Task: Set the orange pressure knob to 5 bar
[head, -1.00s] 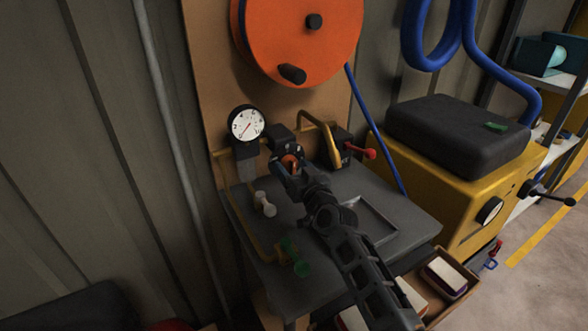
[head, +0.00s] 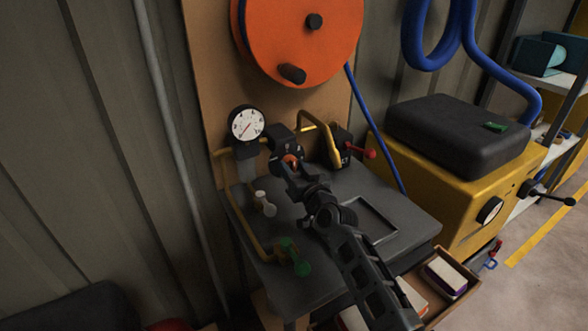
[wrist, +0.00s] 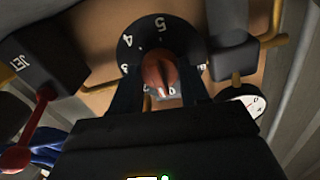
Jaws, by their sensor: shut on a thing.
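The orange pressure knob (wrist: 158,72) sits in the middle of a black dial (wrist: 130,45) with white numbers. In the wrist view the 5 is at the top of the dial and the 4 at upper left. A small white mark shows low on the knob; which number it faces is unclear. My gripper (wrist: 160,88) is shut on the knob, one finger on each side. In the head view my gripper (head: 292,168) covers most of the knob. The round white gauge (head: 247,124) stands left of it, its red needle slanting to lower left.
A red-handled lever (head: 368,153) is right of the knob, on a box marked JET (wrist: 35,62). White (head: 264,203) and green (head: 295,258) valve handles lie left of my arm. A large orange reel (head: 300,45) hangs above. Yellow pipes run close by.

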